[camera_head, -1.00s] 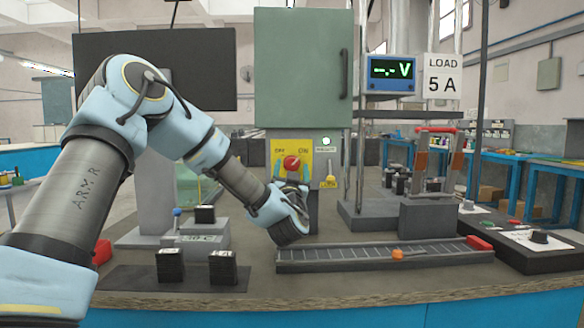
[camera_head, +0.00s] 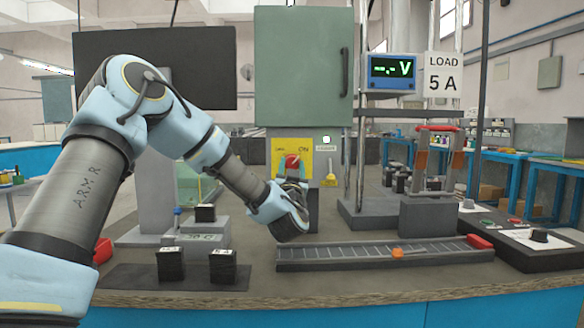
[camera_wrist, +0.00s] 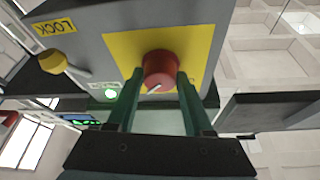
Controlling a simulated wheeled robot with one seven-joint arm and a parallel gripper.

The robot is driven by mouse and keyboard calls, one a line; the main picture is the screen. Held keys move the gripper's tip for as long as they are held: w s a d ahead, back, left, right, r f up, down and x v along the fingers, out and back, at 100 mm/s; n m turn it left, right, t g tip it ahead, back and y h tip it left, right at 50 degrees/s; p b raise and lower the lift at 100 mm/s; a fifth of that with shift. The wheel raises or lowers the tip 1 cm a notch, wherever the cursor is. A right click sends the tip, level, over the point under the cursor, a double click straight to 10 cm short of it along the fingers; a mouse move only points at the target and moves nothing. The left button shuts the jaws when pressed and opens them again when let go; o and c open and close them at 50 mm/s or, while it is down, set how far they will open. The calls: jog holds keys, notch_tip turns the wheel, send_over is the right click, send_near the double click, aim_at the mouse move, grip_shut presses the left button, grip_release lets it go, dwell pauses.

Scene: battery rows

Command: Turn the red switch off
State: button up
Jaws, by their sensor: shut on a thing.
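The red switch (camera_head: 292,162) is a round knob on a yellow plate (camera_head: 305,150) below the grey-green cabinet.
A yellow-knobbed lever (camera_head: 330,179) by a LOCK label stands right of the switch. A blue meter (camera_head: 392,73) reads "--.- V". Black blocks (camera_head: 170,264) and a long slotted tray (camera_head: 380,256) lie on the bench below my arm.

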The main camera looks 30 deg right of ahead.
grip_shut()
